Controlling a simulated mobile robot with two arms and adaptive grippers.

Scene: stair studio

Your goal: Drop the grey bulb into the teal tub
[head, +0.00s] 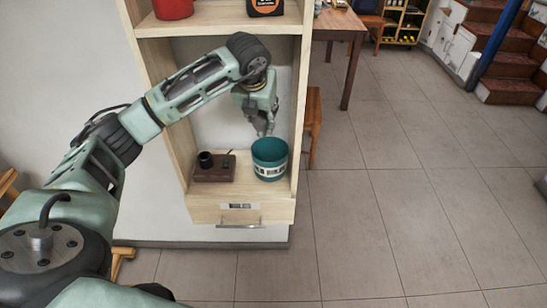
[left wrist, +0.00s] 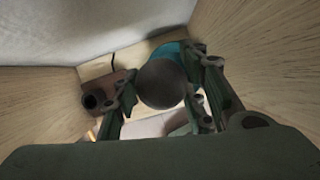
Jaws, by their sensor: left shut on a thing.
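The teal tub (head: 270,160) stands on the lower shelf of the wooden unit, at its right side; a bit of its rim shows behind the bulb in the left wrist view (left wrist: 170,50). My left gripper (head: 264,130) is inside the shelf opening, pointing down just above the tub. In the left wrist view, the grey bulb (left wrist: 162,84) is a dark round shape between the fingers of my left gripper (left wrist: 160,95), which are shut on it. In the head view the bulb is hard to make out at the fingertips. My right gripper is not in view.
A dark brown box with a black cup-like part (head: 214,168) sits left of the tub, also in the left wrist view (left wrist: 108,95). Wooden side walls (head: 302,90) enclose the shelf. A drawer (head: 240,213) is below; a red pot (head: 173,8) stands above.

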